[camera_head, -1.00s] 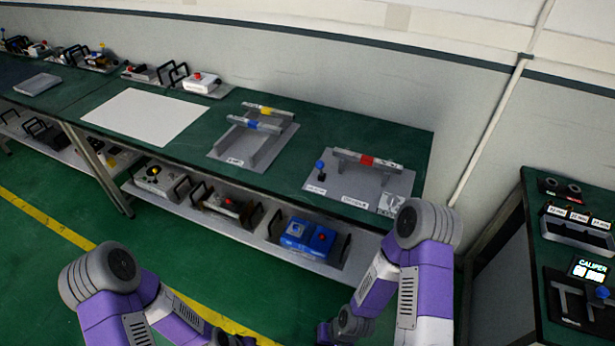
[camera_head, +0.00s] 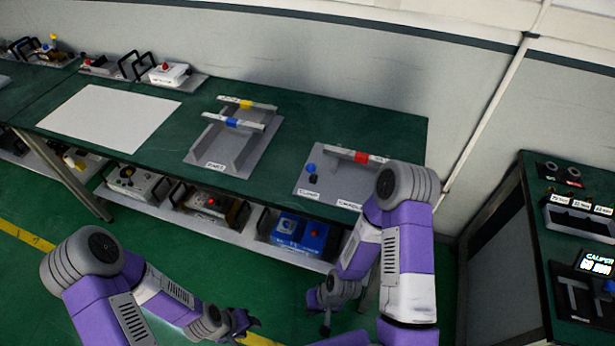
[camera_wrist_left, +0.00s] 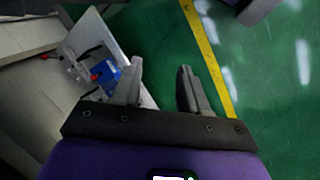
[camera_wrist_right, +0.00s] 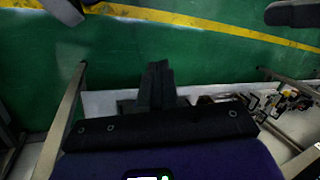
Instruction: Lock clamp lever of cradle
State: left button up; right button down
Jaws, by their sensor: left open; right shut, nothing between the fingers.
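The cradle fixture is a grey plate (camera_head: 317,186) near the right end of the green table, with a grey bar marked by a red band (camera_head: 361,157) across it. A small blue-knobbed lever (camera_head: 311,170) stands upright at the plate's left side, by a small white label. My right arm partly hides the plate's right side. My left gripper (camera_head: 243,322) is low in front of the table, open and empty; its spread fingers show in the left wrist view (camera_wrist_left: 159,70). My right gripper (camera_head: 325,325) hangs low before the shelf; its fingers are together and empty in the right wrist view (camera_wrist_right: 158,72).
A second grey fixture (camera_head: 222,158) with bars banded blue and yellow stands left of the cradle. A white sheet (camera_head: 110,118) lies further left. The lower shelf (camera_head: 240,236) holds several devices. A caliper station (camera_head: 575,240) stands at right. Green floor is clear in front.

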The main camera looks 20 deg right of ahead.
pick_arm(q)
jog(key=shift+o, duration=0.8)
jog(key=shift+f, duration=0.1)
pick_arm(e)
jog(key=w+d+r+t+h+b, duration=0.25)
jog(key=w+t+h+b, duration=0.55)
jog(key=w, duration=0.7)
pick_arm(q)
notch_tip(320, 180, down, 12)
jog(key=b, duration=0.4)
jog(key=shift+w+f, duration=0.15)
jog(key=shift+f, duration=0.05)
pick_arm(e)
notch_tip(320, 180, up, 18)
jog(key=a+m+t+h, duration=0.1)
jog(key=t+h, duration=0.3)
jog(key=t, duration=0.6)
jog(key=shift+w+r+m, duration=0.15)
jog(key=shift+w+m, duration=0.15)
jog(key=shift+w, duration=0.05)
jog(key=shift+w, duration=0.1)
jog(key=b+x, duration=0.1)
jog(key=x, duration=1.3)
pick_arm(q)
jog(key=shift+f, duration=0.35)
